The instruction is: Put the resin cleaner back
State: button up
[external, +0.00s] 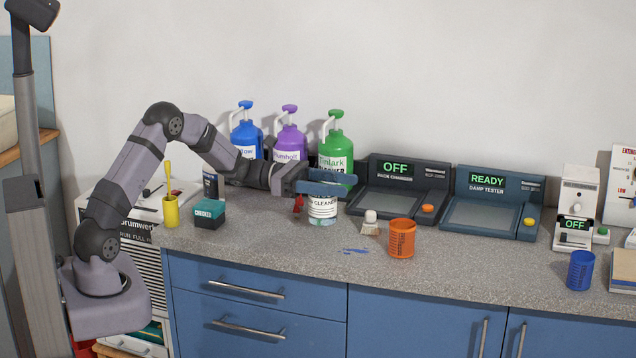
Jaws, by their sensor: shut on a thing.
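A small bottle with a white label reading "CLEANER" (323,208) and a pale liquid base is between the jaws of my gripper (326,184). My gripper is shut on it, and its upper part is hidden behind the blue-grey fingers. The upper label line is covered, so I cannot read "resin". The bottle is upright, at or just above the counter; I cannot tell which. Behind it stand three pump bottles: blue (247,135), purple (290,138) and green (337,148).
On the speckled counter (300,260), a white-capped tube (370,222) and an orange cup (402,240) stand right of the bottle, near a blue spill (355,251). A small red item (298,204) is close on its left. The counter's front is clear.

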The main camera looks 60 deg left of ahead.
jog(key=shift+f, duration=1.8)
jog(key=shift+f, duration=0.2)
jog(key=o, duration=1.2)
jog(key=shift+o, duration=0.2)
jog(key=shift+r, duration=0.1)
jog(key=shift+r, duration=0.15)
jog(key=b, duration=0.1)
send_near(335, 198)
jog(key=x, duration=0.3)
jog(key=shift+w+a, duration=0.2)
jog(key=shift+a, duration=0.05)
